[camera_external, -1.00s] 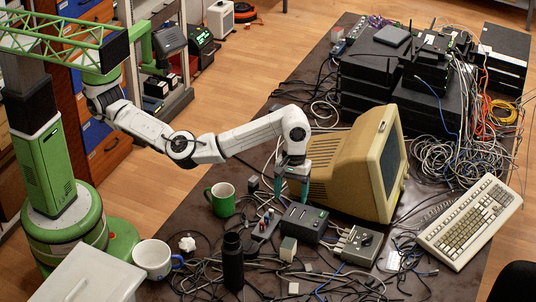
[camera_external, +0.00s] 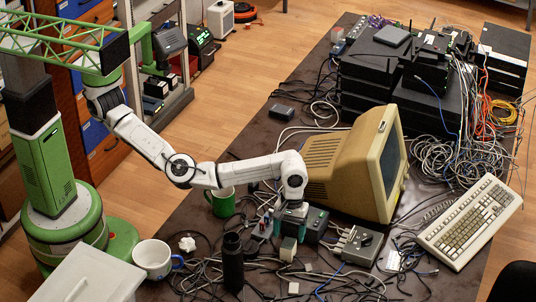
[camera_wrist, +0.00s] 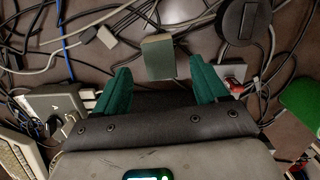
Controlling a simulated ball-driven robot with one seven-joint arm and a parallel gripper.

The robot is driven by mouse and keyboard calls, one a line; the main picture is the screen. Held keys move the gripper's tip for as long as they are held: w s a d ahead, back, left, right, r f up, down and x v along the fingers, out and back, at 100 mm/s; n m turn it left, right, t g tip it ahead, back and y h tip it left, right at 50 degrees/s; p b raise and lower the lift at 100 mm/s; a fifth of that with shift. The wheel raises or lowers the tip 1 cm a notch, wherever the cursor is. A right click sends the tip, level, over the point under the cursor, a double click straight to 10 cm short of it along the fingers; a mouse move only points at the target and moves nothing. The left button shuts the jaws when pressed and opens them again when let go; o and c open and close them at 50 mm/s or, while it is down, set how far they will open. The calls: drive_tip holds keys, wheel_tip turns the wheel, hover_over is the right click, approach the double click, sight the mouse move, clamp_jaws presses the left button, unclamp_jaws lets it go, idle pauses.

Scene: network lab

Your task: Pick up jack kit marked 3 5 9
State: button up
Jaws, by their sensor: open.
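My gripper (camera_external: 290,228) points down over the cluttered table, beside the dark box with a green light (camera_external: 314,224). Its two teal fingers stand apart in the wrist view (camera_wrist: 160,82), with nothing gripped between them. A small box, grey-green on top with a pale side (camera_external: 288,250), sits just in front of the fingers. It also shows in the wrist view (camera_wrist: 158,57), ahead of the gap between the fingertips. It may be the jack kit, but I cannot read a 3 5 9 mark on anything.
A grey box with a knob and cables (camera_external: 358,245) stands to the right. A black bottle (camera_external: 232,262), a green mug (camera_external: 222,203) and a white mug (camera_external: 154,259) stand to the left. Loose cables cover the tabletop. The beige monitor (camera_external: 328,178) is close behind the gripper.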

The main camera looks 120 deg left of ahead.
sight(289, 242)
drive_tip(key=shift+d+f+b, duration=0.15)
drive_tip(key=shift+f+b, duration=0.05)
drive_tip(key=shift+f, duration=1.2)
drive_tip(key=shift+d+f+b, duration=0.15)
drive_tip(key=shift+f+b, duration=0.05)
drive_tip(key=shift+f, duration=1.15)
drive_tip(key=c, duration=1.1)
drive_tip(key=shift+r, duration=0.15)
